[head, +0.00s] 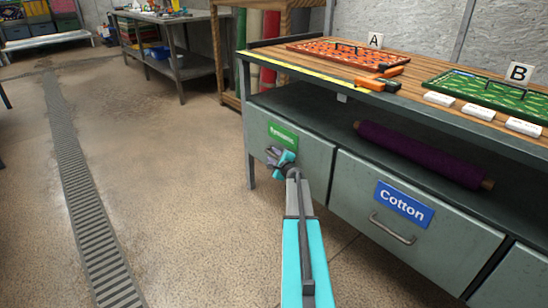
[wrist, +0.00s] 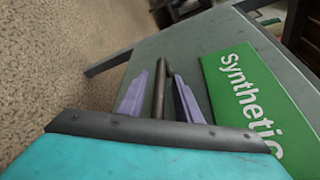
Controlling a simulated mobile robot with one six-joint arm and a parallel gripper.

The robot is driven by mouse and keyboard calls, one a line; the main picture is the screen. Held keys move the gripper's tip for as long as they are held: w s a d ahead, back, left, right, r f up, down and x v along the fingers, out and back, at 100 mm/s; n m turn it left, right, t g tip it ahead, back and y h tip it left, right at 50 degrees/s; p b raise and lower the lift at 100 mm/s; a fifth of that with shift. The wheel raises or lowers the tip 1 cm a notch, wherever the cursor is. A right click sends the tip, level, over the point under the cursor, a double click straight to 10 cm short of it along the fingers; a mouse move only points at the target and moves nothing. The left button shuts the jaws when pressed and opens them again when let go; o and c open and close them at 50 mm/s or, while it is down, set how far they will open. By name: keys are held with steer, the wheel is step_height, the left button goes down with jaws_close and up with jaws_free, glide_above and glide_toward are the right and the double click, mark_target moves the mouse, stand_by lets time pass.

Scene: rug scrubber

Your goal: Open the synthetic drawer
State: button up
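The synthetic drawer (head: 316,168) is the grey left drawer under the workbench, with a green label (head: 283,136) that reads "Synthetic" in the wrist view (wrist: 243,97). Its front looks flush with the bench, so it appears shut. My gripper (head: 275,155) is at the drawer front, just below the label. In the wrist view, the dark bar handle (wrist: 159,85) stands between my two purple fingers (wrist: 160,98). A gap shows between the handle and the fingers, so my gripper looks open around it. In the head view my gripper hides most of the handle.
The Cotton drawer (head: 385,228) with a blue label is to the right, shut. A purple roll (head: 420,155) lies on the shelf above. Orange and green boards (head: 345,52) lie on the bench top. The floor (head: 170,190) left of the bench is clear, with a drain grate (head: 85,200).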

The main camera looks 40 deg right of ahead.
steer(key=shift+c, duration=0.3)
jaws_close()
steer(key=shift+s, duration=0.15)
